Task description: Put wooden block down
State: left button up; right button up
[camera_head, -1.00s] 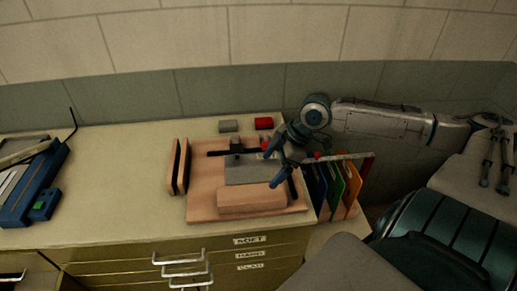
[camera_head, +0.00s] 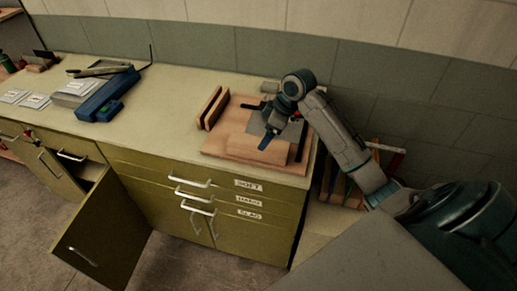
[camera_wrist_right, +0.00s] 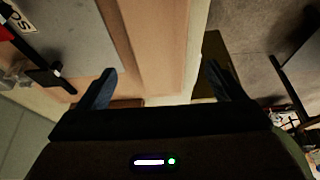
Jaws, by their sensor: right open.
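The pinkish wooden block (camera_head: 256,150) lies flat along the front of a wooden board (camera_head: 215,145) on the bench. It also shows in the right wrist view (camera_wrist_right: 155,45), running away between the two fingers. My right gripper (camera_head: 270,136) is above the block's back right part, pointing down, and covers some of the grey plate behind it. In the wrist view my right gripper (camera_wrist_right: 160,85) is open, its dark fingers spread wide with nothing pinched between them. My left gripper is in no view.
A blue tool (camera_head: 105,97) lies farther left on the bench. Coloured upright panels (camera_head: 345,185) stand off the bench's right end. A cabinet door (camera_head: 105,232) hangs open at front left.

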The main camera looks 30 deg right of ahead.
aim_at(258, 143)
jog(key=shift+w+a+f, duration=0.25)
jog(key=shift+w+f, duration=0.15)
jog(key=shift+f, duration=0.8)
jog(key=p+x, duration=0.3)
jog(key=x, duration=0.1)
jog(key=shift+w+a, duration=0.1)
jog(key=shift+a, duration=0.15)
jog(key=shift+w+f, duration=0.15)
jog(key=shift+f, duration=0.25)
jog(key=c, duration=1.4)
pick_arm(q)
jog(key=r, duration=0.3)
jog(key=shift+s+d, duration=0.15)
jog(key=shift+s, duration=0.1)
